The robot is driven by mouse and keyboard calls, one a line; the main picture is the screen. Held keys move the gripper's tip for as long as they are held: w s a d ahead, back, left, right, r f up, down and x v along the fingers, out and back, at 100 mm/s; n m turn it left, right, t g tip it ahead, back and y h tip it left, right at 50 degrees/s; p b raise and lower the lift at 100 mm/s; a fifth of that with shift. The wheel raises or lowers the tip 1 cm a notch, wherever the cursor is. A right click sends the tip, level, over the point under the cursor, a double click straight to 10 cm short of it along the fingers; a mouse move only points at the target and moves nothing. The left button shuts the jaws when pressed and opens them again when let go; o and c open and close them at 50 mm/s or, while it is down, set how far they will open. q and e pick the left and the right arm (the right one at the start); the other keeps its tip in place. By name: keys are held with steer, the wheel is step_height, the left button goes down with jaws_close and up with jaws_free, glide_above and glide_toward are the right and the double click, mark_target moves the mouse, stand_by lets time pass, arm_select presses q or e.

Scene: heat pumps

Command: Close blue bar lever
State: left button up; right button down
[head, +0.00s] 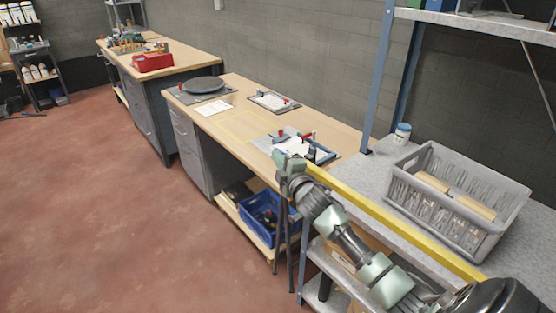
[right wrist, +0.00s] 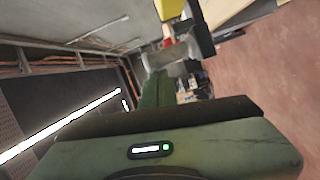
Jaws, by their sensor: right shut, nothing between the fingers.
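I cannot tell whether the blue bar lever is open or closed. My right gripper (head: 281,158) is shut and empty at the front edge of the bench, in front of and just left of this fixture in the picture. It hides part of the fixture's near side. In the right wrist view, the green gripper body fills the bottom. My left gripper is not in view.
A yellow-edged grey shelf table (head: 400,213) with a grey crate (head: 444,236) stands at the right. A second clamp board (head: 274,101) and a dark round plate (head: 203,85) lie farther along the bench. A blue crate (head: 262,222) sits below. The floor at left is free.

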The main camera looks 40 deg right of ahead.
mark_target(282, 153)
steer(key=shift+w+m+h+b, duration=0.15)
steer(key=shift+m+h+b, duration=0.25)
steer(key=shift+h, duration=0.2)
steer(key=m+g+h+b, duration=0.2)
steer(key=h+b, duration=0.1)
steer(key=b, duration=0.1)
steer(key=w+d+m+g+h+b, duration=0.1)
steer(key=m+g+h+b, duration=0.1)
steer(key=m+h+b, duration=0.1)
steer(key=d+m+g+h+b, duration=0.1)
steer(key=m+g+h+b, duration=0.2)
steer(key=b, duration=0.2)
steer(key=shift+w+d+f+h, duration=0.1)
steer(key=shift+w+d+h, duration=0.2)
steer(key=shift+h, duration=0.1)
steer(key=shift+d, duration=0.25)
steer(key=shift+d+p, duration=0.3)
stand_by(0.6)
